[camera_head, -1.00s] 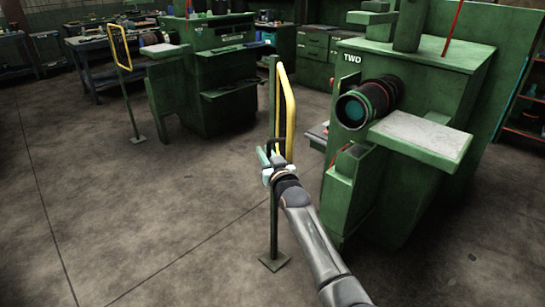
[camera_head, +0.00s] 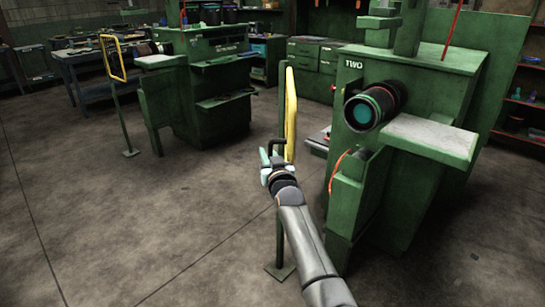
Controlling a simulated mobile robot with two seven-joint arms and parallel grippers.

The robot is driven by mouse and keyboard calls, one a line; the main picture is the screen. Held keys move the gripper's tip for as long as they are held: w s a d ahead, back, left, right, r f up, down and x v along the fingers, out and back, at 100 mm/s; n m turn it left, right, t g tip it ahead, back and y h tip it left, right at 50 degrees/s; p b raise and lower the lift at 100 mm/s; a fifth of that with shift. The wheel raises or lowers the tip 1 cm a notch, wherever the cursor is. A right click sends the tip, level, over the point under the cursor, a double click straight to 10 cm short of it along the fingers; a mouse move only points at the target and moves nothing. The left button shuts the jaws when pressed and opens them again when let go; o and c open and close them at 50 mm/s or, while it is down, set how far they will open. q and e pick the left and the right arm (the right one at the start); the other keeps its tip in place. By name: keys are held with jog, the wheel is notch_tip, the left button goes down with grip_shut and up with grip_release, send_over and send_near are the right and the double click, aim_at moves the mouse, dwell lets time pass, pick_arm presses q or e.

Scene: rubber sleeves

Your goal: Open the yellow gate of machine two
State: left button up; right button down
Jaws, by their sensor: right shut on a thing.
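Machine two (camera_head: 400,90) is a green machine marked "TWO" on the right, with a dark cylinder (camera_head: 371,105) on its front. Its yellow gate (camera_head: 291,115) stands on a thin green post (camera_head: 281,245) left of the machine. I see the gate almost edge-on, as a narrow upright yellow frame. My right gripper (camera_head: 270,161) is at the gate's lower end, shut on the black handle (camera_head: 277,146). The fingers hide part of that grip. My left gripper is not in view.
Another green machine (camera_head: 205,90) stands at the back left, with its own yellow gate (camera_head: 112,58) on a post. A grey plate (camera_head: 432,138) juts from machine two. Shelves (camera_head: 525,95) stand at the far right. The floor at left is clear.

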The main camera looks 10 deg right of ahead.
jog(key=shift+w+a+r, duration=0.15)
jog(key=shift+r, duration=0.05)
dwell(0.5)
jog(key=c, duration=1.2)
grip_release()
jog(key=shift+a, duration=0.1)
jog(key=shift+o, duration=0.4)
jog(key=shift+f, duration=0.15)
